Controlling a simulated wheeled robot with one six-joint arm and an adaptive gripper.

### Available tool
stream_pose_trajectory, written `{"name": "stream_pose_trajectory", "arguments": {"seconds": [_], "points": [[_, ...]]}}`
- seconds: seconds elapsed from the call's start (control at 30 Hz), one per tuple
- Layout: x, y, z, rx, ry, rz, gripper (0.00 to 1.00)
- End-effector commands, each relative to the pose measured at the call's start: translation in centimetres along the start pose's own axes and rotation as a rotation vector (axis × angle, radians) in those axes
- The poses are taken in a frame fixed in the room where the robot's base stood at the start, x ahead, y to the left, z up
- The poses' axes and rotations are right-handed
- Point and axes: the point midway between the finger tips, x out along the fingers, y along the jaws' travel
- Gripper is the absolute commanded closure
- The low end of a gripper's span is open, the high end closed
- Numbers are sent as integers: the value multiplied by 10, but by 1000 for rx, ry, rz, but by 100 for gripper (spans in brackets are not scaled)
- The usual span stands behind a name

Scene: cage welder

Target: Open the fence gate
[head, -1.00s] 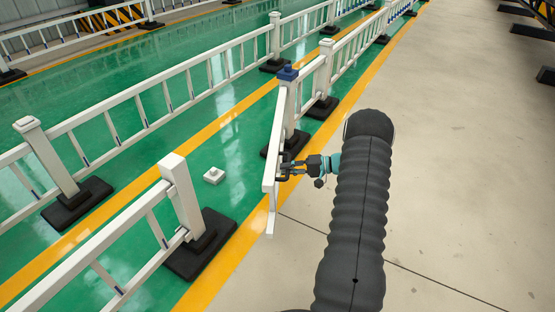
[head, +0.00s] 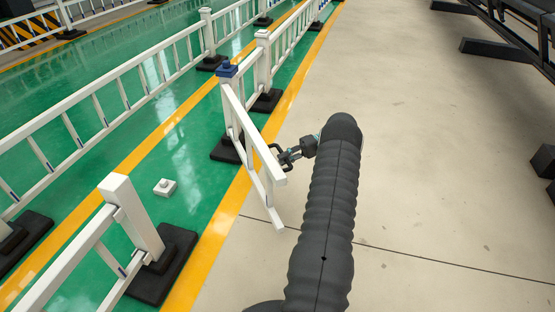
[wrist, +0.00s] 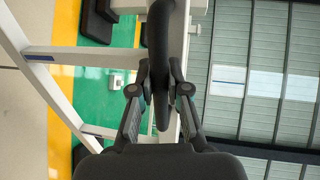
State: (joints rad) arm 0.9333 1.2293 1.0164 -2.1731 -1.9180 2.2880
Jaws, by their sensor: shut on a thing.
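The white fence gate (head: 251,135) hangs from a blue-capped post (head: 227,72) in the head view. It stands swung out over the yellow line toward the bare concrete, leaving a gap to the near white post (head: 132,217). My gripper (head: 282,156) is at the gate's free end, on the concrete side. In the wrist view my gripper (wrist: 160,88) is shut on the dark curved gate handle (wrist: 157,40), with a finger on each side of it. White gate rails (wrist: 85,52) show behind and to the left of the handle.
A small white block (head: 165,187) lies on the green floor inside the gap. Black post bases (head: 163,265) stand on the floor along the fence line. Open concrete (head: 420,190) lies to the right, with dark racks (head: 490,47) at the upper right.

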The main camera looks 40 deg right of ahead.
Motion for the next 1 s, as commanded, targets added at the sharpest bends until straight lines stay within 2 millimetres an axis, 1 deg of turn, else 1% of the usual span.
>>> {"name": "stream_pose_trajectory", "arguments": {"seconds": [0.33,0.37,0.4,0.47,0.8,0.87,1.0], "points": [[-3,0,-2,-4,11,3,100],[-3,0,-2,-4,11,3,82],[-3,0,-2,-4,11,4,72],[-3,0,-2,-3,10,3,59],[-4,-2,0,-2,7,2,59],[-4,-6,-1,-2,7,2,59],[-8,-25,-1,-4,6,2,59]]}}
